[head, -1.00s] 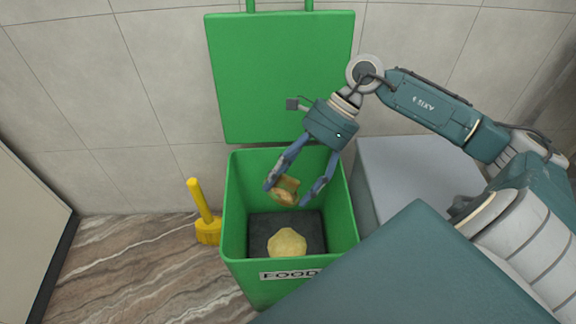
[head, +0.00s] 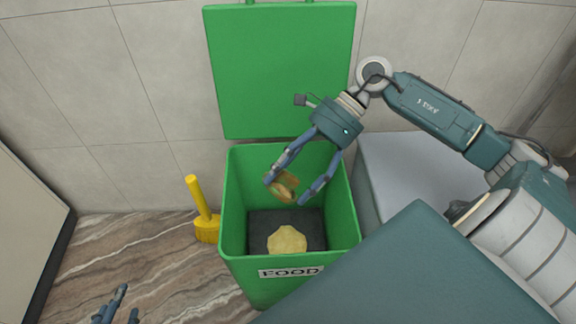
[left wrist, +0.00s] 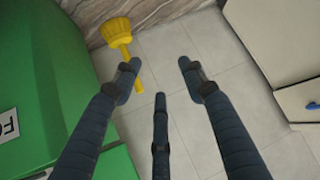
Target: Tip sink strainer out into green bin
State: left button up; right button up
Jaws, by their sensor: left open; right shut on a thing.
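The green bin (head: 232,205), labelled FOOD, stands open with its lid (head: 280,75) up against the wall. My right gripper (head: 291,191) is inside the bin's upper opening, shut on the brassy sink strainer (head: 284,188). The strainer is tilted and partly hidden by the fingers. A pale yellow lump (head: 287,240) lies on the dark bottom of the bin, apart from the strainer. My left gripper (head: 120,308) is low at the bottom left, outside the bin; its open, empty fingers fill the left wrist view (left wrist: 157,68).
A yellow brush (head: 207,226) with an upright handle stands left of the bin; it also shows in the left wrist view (left wrist: 116,30). A grey-white box-like surface (head: 405,165) is right of the bin. Tiled wall is behind.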

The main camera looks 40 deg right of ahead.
jog(key=shift+f+y+b, duration=0.35)
jog(key=shift+y+b, duration=0.35)
pick_arm(q)
jog(key=w+d+r+t+h+b, duration=0.1)
jog(key=w+d+r+t, duration=0.1)
jog(key=w+r+t, duration=0.35)
jog(key=w+d+r+t+h, duration=0.1)
jog(key=w+d+r+t, duration=0.1)
jog(key=r, duration=0.6)
pick_arm(e)
jog(key=shift+f+y, duration=0.2)
jog(key=shift+y, duration=0.3)
jog(key=shift+f+y+b, duration=0.15)
jog(key=shift+y+b, duration=0.15)
jog(key=shift+b, duration=0.55)
jog(key=shift+f+y+b, duration=0.15)
jog(key=shift+y+b, duration=0.25)
jog(key=shift+b, duration=0.2)
pick_arm(q)
jog(key=s+r+t+h, duration=0.2)
jog(key=r+t, duration=0.5)
jog(key=r, duration=0.7)
jog(key=shift+s+d+r+m+h, duration=0.2)
jog(key=shift+s+d+m+h, duration=0.15)
jog(key=shift+s, duration=0.25)
